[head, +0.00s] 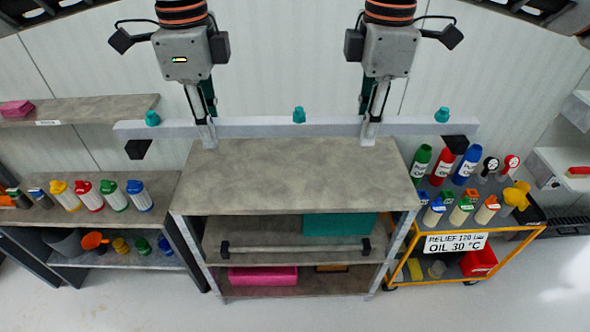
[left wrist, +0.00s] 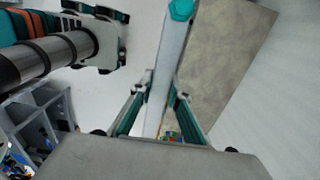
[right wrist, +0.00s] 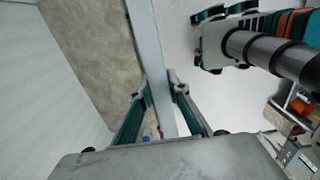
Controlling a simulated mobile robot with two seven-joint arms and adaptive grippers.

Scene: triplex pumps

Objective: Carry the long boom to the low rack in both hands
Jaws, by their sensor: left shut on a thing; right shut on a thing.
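The long boom (head: 250,127) is a pale grey bar with several teal knobs along its top. It lies level across the head view, above the far edge of the grey-topped shelf unit (head: 290,180). My left gripper (head: 205,137) is shut on the boom left of its middle, and my right gripper (head: 370,133) is shut on it right of its middle. The boom runs between the fingers in the left wrist view (left wrist: 172,70) and right wrist view (right wrist: 152,60). Black blocks (head: 138,149) (head: 455,143) show below both boom ends; I cannot tell whether they touch it. I cannot tell which fixture is the low rack.
A pale bar (head: 295,248) with black ends crosses the unit's front, before a teal box (head: 340,224) and above a pink box (head: 262,276). A bottle shelf (head: 90,215) stands left, an orange cart (head: 470,262) right. The unit's top is bare.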

